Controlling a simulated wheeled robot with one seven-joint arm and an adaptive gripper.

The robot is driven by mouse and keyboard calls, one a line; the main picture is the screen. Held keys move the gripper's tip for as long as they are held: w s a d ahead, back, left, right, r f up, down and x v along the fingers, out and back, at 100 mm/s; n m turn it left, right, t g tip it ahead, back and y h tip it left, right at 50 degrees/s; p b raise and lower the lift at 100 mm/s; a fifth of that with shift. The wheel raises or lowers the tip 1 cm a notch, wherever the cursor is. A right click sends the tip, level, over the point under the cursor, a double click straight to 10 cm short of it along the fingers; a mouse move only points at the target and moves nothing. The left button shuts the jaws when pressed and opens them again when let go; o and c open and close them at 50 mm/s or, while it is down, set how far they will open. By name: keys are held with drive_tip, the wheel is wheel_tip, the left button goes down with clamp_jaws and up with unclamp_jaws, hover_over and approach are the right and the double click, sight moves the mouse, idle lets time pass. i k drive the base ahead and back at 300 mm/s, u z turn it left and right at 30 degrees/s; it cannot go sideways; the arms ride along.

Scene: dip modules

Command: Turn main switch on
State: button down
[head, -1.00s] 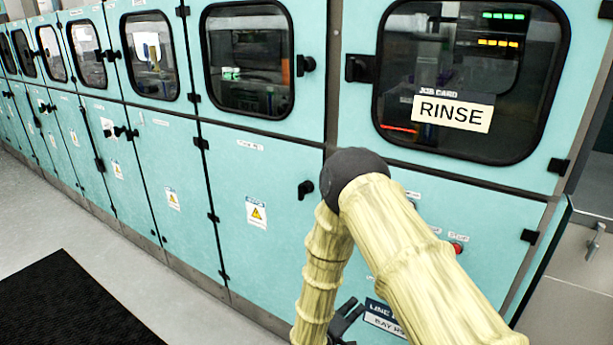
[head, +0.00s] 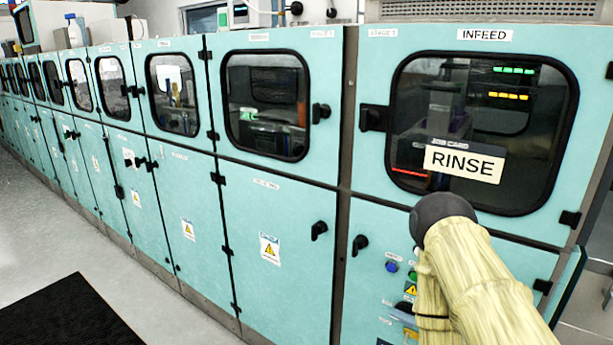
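A row of teal cabinets fills the view, and the one at right is labelled INFEED with a RINSE card (head: 464,164) on its window. On its lower panel (head: 375,285) are a black rotary handle (head: 360,244), a blue button (head: 392,266), a green button (head: 413,276), a yellow warning label (head: 410,289) and a small yellow-and-black part (head: 405,308) low down. The small labels are unreadable, so I cannot tell which control is the main switch. My arm in its pale yellow sleeve covers the panel's right part. My gripper is out of view.
Black handles stick out from the neighbouring doors, one (head: 319,230) just left of the panel. A black mat (head: 70,315) lies on the grey floor at lower left. The floor before the cabinets is clear.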

sight(401, 312)
drive_tip(key=u, duration=0.05)
drive_tip(key=k, duration=1.1)
drive_tip(key=u, duration=0.05)
drive_tip(key=i, duration=0.5)
drive_tip(key=u, duration=0.4)
